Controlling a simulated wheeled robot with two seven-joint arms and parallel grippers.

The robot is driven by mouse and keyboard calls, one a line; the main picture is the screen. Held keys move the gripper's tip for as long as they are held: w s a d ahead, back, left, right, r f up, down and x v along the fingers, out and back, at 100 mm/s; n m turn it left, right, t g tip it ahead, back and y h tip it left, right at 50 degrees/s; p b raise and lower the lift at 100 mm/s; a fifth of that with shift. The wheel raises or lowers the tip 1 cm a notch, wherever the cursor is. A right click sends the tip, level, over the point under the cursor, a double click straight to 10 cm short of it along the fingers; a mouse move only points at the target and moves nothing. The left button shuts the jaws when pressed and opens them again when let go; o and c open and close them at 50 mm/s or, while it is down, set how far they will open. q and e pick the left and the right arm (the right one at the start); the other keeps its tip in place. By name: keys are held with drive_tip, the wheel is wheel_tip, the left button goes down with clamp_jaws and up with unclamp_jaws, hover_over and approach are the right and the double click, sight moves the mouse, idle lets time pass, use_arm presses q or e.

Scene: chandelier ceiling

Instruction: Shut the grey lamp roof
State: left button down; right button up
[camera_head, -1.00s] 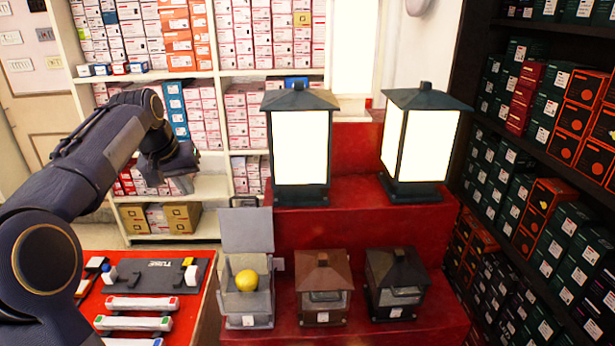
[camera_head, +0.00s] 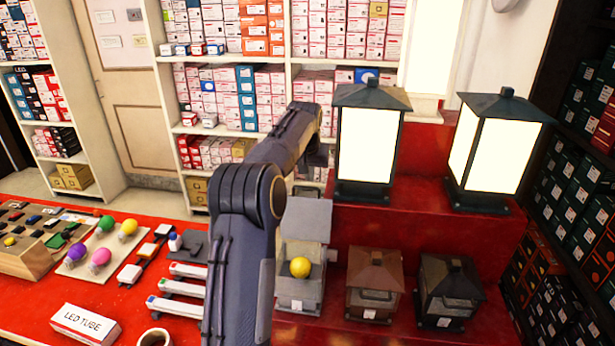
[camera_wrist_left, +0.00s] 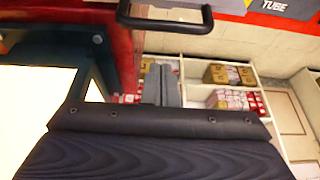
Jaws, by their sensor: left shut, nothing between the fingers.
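The grey lamp (camera_head: 297,298) stands open on the low red step, with a yellow bulb (camera_head: 300,267) inside. Its grey roof (camera_head: 308,218) stands upright at the back of the lamp. My left arm crosses the head view from the bottom, and my left gripper (camera_head: 317,155) is just above the roof's top edge in that view, partly hidden by the arm. I cannot tell whether they touch. In the left wrist view two grey fingers (camera_wrist_left: 161,85) lie together, shut and empty. My right gripper is not in view.
A brown lamp (camera_head: 375,285) and a black lamp (camera_head: 449,292) stand right of the grey one. Two tall lit lamps, one left (camera_head: 368,140) and one right (camera_head: 492,150), stand on the higher red step. LED tubes (camera_head: 180,288) lie on the red table left of my arm.

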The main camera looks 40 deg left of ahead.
use_arm(q)
drive_tip(key=s+d, duration=0.2)
drive_tip(key=s, duration=0.1)
drive_tip(key=shift+s+r, duration=0.15)
drive_tip(key=shift+r, duration=0.05)
idle(0.3)
